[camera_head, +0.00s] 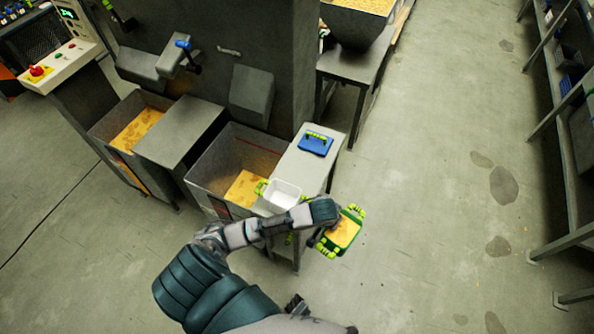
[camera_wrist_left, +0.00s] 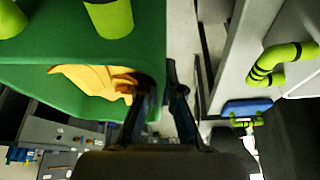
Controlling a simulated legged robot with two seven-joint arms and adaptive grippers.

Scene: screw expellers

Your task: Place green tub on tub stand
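The green tub (camera_head: 355,218) has lime-green handles and holds yellowish material. It is beside the right side of the grey stand, apart from its top, and looks raised above the floor. In the left wrist view the green tub (camera_wrist_left: 80,37) fills the upper left, with the yellowish material inside. My left gripper (camera_wrist_left: 164,85) is shut on the tub's wall, one dark finger on each side of its edge. In the head view my forearm partly covers the gripper. The grey stand (camera_head: 324,163) has a narrow, light top. My right gripper is not clearly seen.
A white tub (camera_head: 284,193) with lime handles and a blue tub or lid (camera_head: 316,145) sit on the stand. An open bin (camera_head: 214,176) of yellowish material is left of it. Open floor (camera_head: 430,190) lies right, with shelving (camera_head: 560,150) beyond.

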